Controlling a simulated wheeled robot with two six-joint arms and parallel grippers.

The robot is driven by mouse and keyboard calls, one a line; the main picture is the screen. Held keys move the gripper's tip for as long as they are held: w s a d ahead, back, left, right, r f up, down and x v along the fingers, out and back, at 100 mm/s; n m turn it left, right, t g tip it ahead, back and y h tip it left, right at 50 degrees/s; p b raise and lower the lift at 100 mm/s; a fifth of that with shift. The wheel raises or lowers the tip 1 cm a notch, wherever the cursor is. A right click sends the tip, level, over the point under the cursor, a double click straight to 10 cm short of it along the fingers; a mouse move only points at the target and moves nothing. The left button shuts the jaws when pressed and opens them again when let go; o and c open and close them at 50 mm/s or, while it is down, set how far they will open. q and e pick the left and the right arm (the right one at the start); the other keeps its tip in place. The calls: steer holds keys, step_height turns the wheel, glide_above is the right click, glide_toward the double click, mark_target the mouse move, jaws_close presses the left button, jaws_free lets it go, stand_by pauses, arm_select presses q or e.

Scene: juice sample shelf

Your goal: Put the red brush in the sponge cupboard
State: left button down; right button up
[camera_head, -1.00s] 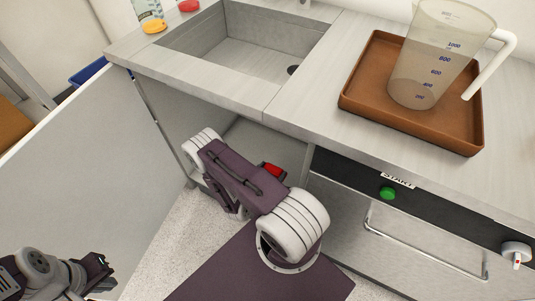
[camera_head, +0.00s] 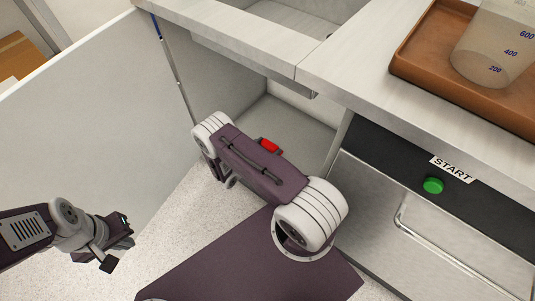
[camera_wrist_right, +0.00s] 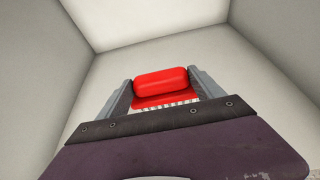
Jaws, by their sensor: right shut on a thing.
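The red brush (camera_wrist_right: 162,84) is held between the two fingers of my right gripper (camera_wrist_right: 163,90), with its pale bristles showing below the red back. In the head view a bit of the red brush (camera_head: 269,146) shows behind my right arm, at the opening of the cupboard under the sink; the right gripper itself is hidden there. The cupboard (camera_head: 290,118) is open, and its pale inner walls surround the brush in the right wrist view. My left gripper (camera_head: 118,248) is at lower left, in front of the open door; its jaw gap is unclear.
The open cupboard door (camera_head: 75,130) stands at left. The sink counter (camera_head: 335,62) overhangs the cupboard. To the right are a drawer-like front with a handle (camera_head: 440,250), a green START button (camera_head: 433,185), and a brown tray (camera_head: 420,60) with a measuring jug (camera_head: 490,45).

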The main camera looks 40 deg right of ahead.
steer(key=shift+f+b, duration=1.1)
steer(key=shift+f, duration=0.9)
steer(key=o, duration=1.4)
steer(key=shift+r+p, duration=0.3)
steer(key=shift+r, duration=0.05)
steer(key=p+v, duration=0.4)
steer(key=v, duration=0.7)
steer(key=s+a+r+m+g+y, duration=0.1)
steer(key=s+a+r+m+y, duration=0.1)
steer(key=r+m, duration=0.5)
steer(key=s+a+r+m+y, duration=0.3)
steer(key=s+r+m+y, duration=0.2)
steer(key=r+m+y, duration=0.1)
steer(key=s+a+r+m+g+y, duration=0.1)
steer(key=s+r+m+y, duration=0.3)
steer(key=r+m, duration=0.4)
steer(key=shift+a+r+m+g+y, duration=0.3)
steer(key=shift+a+r+y, duration=0.3)
steer(key=shift+a+r, duration=0.2)
